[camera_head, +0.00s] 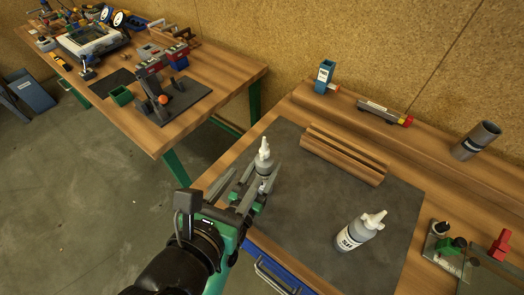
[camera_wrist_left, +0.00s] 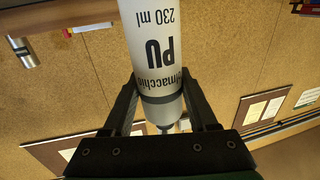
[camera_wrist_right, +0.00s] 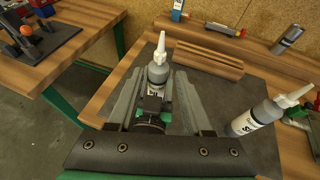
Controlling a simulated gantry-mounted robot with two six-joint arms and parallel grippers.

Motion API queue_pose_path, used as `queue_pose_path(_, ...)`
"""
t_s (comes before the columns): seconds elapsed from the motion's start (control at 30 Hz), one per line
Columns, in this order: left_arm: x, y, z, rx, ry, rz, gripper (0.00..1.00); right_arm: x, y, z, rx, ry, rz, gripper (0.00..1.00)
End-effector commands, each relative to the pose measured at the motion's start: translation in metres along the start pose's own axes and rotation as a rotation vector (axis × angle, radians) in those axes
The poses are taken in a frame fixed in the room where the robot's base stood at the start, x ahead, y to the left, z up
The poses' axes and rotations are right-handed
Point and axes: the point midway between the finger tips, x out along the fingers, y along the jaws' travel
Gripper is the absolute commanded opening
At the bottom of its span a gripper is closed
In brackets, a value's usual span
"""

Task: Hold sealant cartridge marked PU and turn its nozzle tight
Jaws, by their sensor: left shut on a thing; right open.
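The cartridge marked PU (camera_wrist_left: 162,55) is a light grey bottle; its label appears upside down in the left wrist view. My left gripper (camera_wrist_left: 160,92) is shut on it. In the head view the cartridge (camera_head: 263,165) stands upright near the mat's left edge, with its white nozzle (camera_head: 265,147) on top. In the right wrist view the nozzle (camera_wrist_right: 161,48) points up. My right gripper (camera_wrist_right: 158,85) is open, its fingers on either side of the cartridge with visible gaps. The grippers overlap in the head view, and the cartridge's lower part is hidden.
A second white-nozzled bottle (camera_head: 352,236), labelled with letters starting "S", stands on the dark mat (camera_head: 300,225). A grooved wooden block (camera_head: 343,155) lies behind. Mid-mat is clear.

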Motion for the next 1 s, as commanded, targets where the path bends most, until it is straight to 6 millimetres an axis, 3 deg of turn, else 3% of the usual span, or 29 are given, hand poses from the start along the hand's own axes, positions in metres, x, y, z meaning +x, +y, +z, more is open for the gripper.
queue_pose_path(0.5, 0.0, 0.0, -0.001, 0.0, 0.003, 0.0, 0.0, 0.102, -0.001, -0.001, -0.002, 0.002, -0.004, 0.5)
queue_pose_path(0.63, 0.0, 0.0, -0.001, 0.0, 0.003, 0.0, 0.0, 0.112, -0.001, 0.0, -0.001, 0.001, -0.002, 0.5)
queue_pose_path(0.9, 0.0, 0.0, -0.001, 0.0, 0.003, 0.0, 0.0, 0.114, -0.001, 0.0, 0.0, 0.0, -0.001, 0.5)
queue_pose_path(1.0, 0.0, 0.0, -0.001, 0.0, 0.003, 0.0, 0.0, 0.114, -0.001, 0.0, 0.0, 0.0, -0.001, 0.32)
